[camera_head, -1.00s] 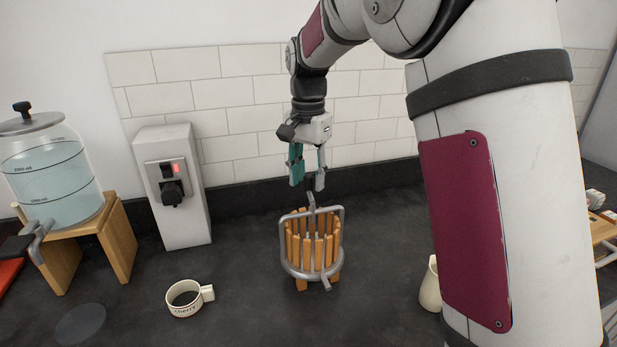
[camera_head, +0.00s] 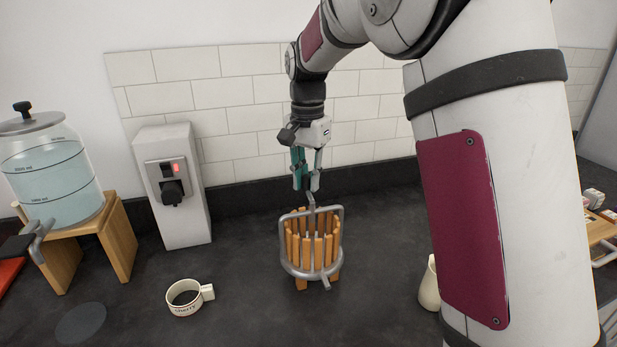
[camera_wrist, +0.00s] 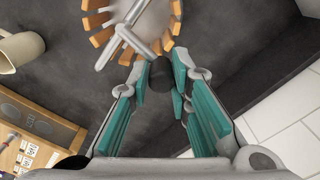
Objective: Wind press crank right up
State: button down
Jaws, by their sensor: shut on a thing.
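The press (camera_head: 312,250) is a basket of upright wooden slats in a grey metal frame, standing on the dark counter. Its grey metal crank (camera_head: 311,199) rises at the top of the frame. My gripper (camera_head: 307,187) is above the press, pointing down, with its teal-padded fingers at the crank's top end. The wrist view shows the slats and a pale round plate inside the press (camera_wrist: 176,28). There, a dark knob (camera_wrist: 160,80) sits between my fingertips, which are shut on it. The fingers partly hide the crank's upper end in the head view.
A labelled mug (camera_head: 184,297) stands front left. A water dispenser (camera_head: 50,175) sits on a wooden stand at left, beside a white post with a socket (camera_head: 172,190). A cream jug (camera_head: 429,287) is right of the press, partly behind my arm. A tiled wall is behind.

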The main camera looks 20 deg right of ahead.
jog(key=a+n, duration=0.1)
jog(key=n, duration=0.1)
jog(key=a+n, duration=0.1)
jog(key=n, duration=0.1)
jog(key=shift+s+a+n+p, duration=0.1)
jog(key=shift+s+n+p, duration=0.05)
jog(key=shift+n+p, duration=0.2)
jog(key=n, duration=0.1)
jog(key=a+n, duration=0.1)
jog(key=n, duration=0.1)
jog(key=shift+s+a+n+p, duration=0.2)
jog(key=shift+s+n+p, duration=0.05)
jog(key=shift+s+p, duration=0.15)
jog(key=n, duration=0.1)
jog(key=s+a+n, duration=0.1)
jog(key=n, duration=0.1)
jog(key=n+p, duration=0.1)
jog(key=shift+s+a, duration=0.2)
jog(key=shift+s, duration=0.05)
jog(key=shift+s+a+f+n+p, duration=0.15)
jog(key=shift+s+n, duration=0.1)
jog(key=shift+n, duration=0.5)
jog(key=shift+s+a+r+n+p, duration=0.1)
jog(key=shift+s+n, duration=0.15)
jog(key=shift+n, duration=0.45)
jog(key=shift+s+a+f+n+p, duration=0.15)
jog(key=shift+s+n, duration=0.1)
jog(key=shift+n, duration=0.5)
jog(key=shift+d, duration=0.15)
